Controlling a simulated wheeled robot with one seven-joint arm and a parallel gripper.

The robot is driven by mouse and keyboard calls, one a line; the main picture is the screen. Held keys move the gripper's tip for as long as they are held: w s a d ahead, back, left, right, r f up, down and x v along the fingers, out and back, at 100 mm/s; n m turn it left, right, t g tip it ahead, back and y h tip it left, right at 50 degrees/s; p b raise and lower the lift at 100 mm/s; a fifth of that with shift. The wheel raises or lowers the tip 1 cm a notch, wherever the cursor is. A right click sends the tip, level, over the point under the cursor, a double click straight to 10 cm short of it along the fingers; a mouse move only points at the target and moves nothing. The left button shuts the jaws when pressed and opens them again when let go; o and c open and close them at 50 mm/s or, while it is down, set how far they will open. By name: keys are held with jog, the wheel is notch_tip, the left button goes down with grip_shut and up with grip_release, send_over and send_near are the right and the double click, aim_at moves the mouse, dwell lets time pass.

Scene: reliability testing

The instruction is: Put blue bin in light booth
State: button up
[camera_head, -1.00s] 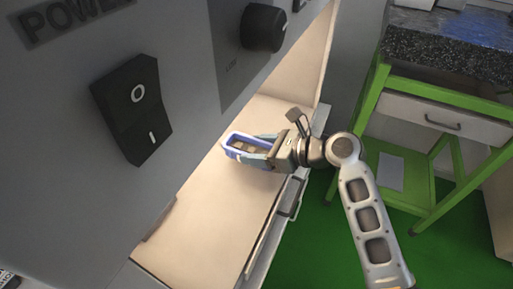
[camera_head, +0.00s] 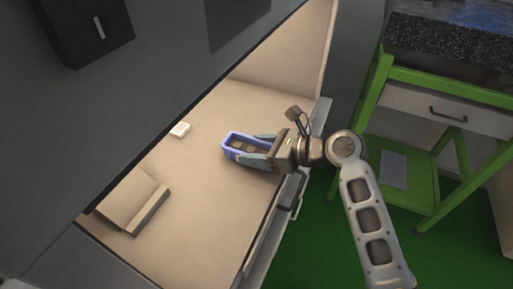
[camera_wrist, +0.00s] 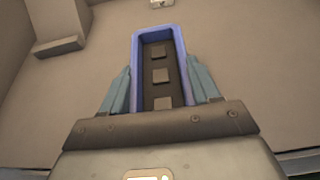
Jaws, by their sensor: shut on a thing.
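The blue bin (camera_head: 227,140) is a small blue open-topped tray with several brownish blocks inside. My gripper (camera_head: 262,150) is shut on it, one finger along each long side. In the wrist view the bin (camera_wrist: 138,50) points away between the fingers of my gripper (camera_wrist: 160,88), and its near end is hidden by the gripper body. The light booth (camera_head: 235,100) is the lit beige box, and the bin is over its floor near the open front edge. I cannot tell whether the bin touches the floor.
A small white block (camera_head: 180,130) and a beige angled stand (camera_head: 133,202) are on the booth floor. The dark booth housing (camera_head: 130,110) overhangs at the left. A green-framed table (camera_head: 440,100) stands at the right. The floor between bin and stand is clear.

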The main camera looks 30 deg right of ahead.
jog(key=shift+f, duration=0.5)
jog(key=o, duration=1.3)
jog(key=shift+c, duration=0.2)
